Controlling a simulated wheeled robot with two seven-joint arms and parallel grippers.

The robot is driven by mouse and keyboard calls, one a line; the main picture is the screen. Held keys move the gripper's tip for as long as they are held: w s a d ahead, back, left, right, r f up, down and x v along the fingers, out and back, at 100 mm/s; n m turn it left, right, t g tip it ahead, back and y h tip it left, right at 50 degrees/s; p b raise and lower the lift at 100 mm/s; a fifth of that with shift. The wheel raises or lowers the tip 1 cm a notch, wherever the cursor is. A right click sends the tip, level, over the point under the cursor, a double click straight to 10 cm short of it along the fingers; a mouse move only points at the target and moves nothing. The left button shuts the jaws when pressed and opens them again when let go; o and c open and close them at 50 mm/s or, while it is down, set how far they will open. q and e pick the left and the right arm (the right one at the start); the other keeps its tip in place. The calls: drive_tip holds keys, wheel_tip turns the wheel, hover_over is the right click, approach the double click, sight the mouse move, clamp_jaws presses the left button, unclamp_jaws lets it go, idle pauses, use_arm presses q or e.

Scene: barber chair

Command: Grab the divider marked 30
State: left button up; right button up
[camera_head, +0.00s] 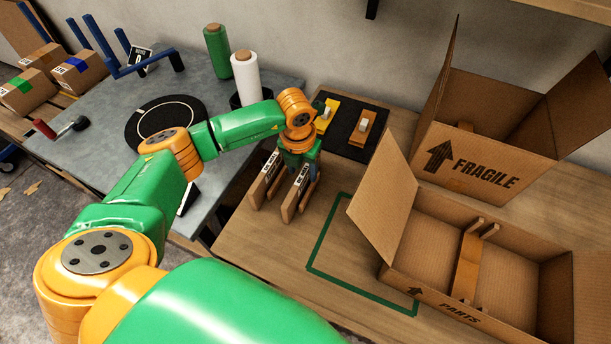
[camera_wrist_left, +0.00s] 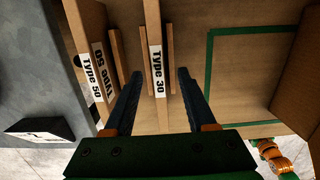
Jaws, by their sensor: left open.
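The divider marked 30 (camera_wrist_left: 156,85) is a thin wooden board with a white "Type 30" label, standing on edge. In the head view it appears to be the right-hand board (camera_head: 290,204), partly hidden by my left gripper (camera_head: 307,172). In the left wrist view my left gripper (camera_wrist_left: 158,74) is open, its dark fingers on either side of the divider with visible gaps. Thin wooden strips flank the board. Two dividers labelled "Type 50" (camera_wrist_left: 86,35) stand to the left, outside the fingers. My right gripper is not in view.
An open parts box (camera_head: 385,210) stands on the wooden table, with a fragile box (camera_head: 480,165) behind it. A green outline (camera_head: 318,245) marks bare table to the gripper's right. The grey table (camera_head: 100,150) is left.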

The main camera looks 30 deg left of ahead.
sight(302, 174)
use_arm(q)
drive_tip(key=f, duration=0.3)
drive_tip(key=shift+w+a+f, duration=0.2)
drive_tip(key=shift+f, duration=0.15)
drive_tip(key=shift+w+f, duration=0.1)
drive_tip(key=shift+w, duration=0.05)
clamp_jaws()
